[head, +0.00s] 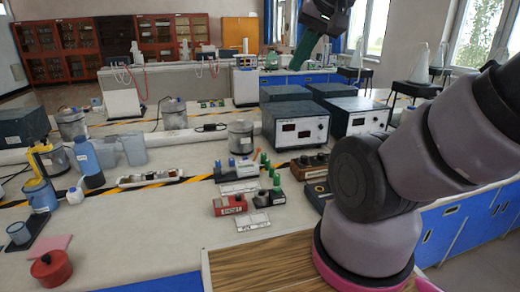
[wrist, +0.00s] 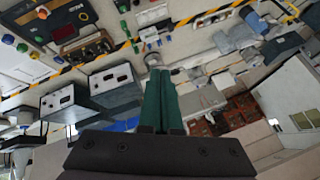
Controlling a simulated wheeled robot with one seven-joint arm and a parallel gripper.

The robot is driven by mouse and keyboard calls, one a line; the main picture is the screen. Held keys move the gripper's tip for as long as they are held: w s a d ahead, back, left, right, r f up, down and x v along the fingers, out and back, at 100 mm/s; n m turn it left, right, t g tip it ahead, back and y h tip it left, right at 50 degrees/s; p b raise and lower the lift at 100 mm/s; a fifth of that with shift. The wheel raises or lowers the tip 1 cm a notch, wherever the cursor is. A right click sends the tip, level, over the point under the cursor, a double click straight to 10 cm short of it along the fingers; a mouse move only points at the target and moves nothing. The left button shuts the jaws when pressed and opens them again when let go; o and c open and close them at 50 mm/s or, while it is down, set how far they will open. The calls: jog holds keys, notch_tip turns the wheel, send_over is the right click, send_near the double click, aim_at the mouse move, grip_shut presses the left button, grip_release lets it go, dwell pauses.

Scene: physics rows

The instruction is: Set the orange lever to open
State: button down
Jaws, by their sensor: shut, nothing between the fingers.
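No orange lever stands out clearly in either view. My gripper (head: 297,66) is high at the top centre of the head view, in the air above the bench. Its green fingers also show in the wrist view (wrist: 160,74). They are together, with nothing visible between them, and apart from the bench items.

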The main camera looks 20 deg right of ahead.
jog(key=c, duration=0.7)
grip_release()
jog(key=shift+w+r, duration=0.1)
jog(key=shift+w, duration=0.15)
jog(key=shift+c, duration=0.2)
jog(key=shift+o, duration=0.3)
jog(key=w+d+f+n+g+h, duration=0.1)
jog(key=w+n, duration=0.4)
jog(key=w, duration=0.8)
jog(key=shift+w+f+n+g, duration=0.3)
jog(key=shift+f+n+g, duration=0.1)
jog(key=shift+g, duration=0.2)
jog(key=n+g+h, duration=0.1)
jog(key=n+g, duration=0.3)
jog(key=n, duration=0.9)
send_over(259, 150)
notch_tip(259, 150, down, 29)
jog(key=f, duration=0.7)
jog(key=w+f, duration=0.1)
jog(key=f, duration=0.3)
jog(key=shift+d, duration=0.1)
grip_shut()
